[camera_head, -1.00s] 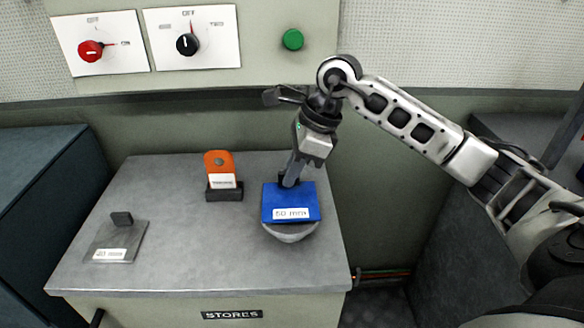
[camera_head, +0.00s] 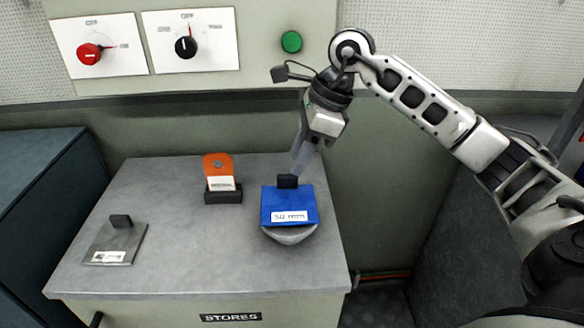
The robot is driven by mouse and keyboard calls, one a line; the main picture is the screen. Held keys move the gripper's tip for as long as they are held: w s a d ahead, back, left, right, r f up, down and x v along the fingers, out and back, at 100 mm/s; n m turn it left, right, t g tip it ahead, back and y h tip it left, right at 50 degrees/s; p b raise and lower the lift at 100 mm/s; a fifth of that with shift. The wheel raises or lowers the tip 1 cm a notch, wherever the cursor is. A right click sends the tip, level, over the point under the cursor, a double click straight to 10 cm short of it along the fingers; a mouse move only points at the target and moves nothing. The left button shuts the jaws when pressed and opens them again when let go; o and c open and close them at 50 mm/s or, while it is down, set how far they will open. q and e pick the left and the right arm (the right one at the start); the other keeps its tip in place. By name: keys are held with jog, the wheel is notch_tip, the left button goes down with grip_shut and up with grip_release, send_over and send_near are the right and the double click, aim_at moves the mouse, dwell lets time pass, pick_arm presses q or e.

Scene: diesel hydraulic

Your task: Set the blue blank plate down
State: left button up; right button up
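The blue blank plate (camera_head: 289,203) has a black grip block on its far edge and a white label that reads about 50 mm. It rests on a grey rounded object (camera_head: 290,236) on the right part of the grey worktop. My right gripper (camera_head: 299,168) is just above and behind the plate's grip block, pale and a little blurred. The block now shows whole in front of the fingertips, and the fingers look open and empty. The gap between the fingers is hard to see from this side. My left gripper is not in view.
The grey worktop (camera_head: 185,262) is clear in its middle and front. A grey plate with a black block (camera_head: 115,243) lies at left. An orange tag in a black stand (camera_head: 221,180) stands at the back. A switch panel (camera_head: 190,40) is on the wall.

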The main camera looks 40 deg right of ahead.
jog(key=v, duration=0.7)
jog(key=shift+r, duration=0.25)
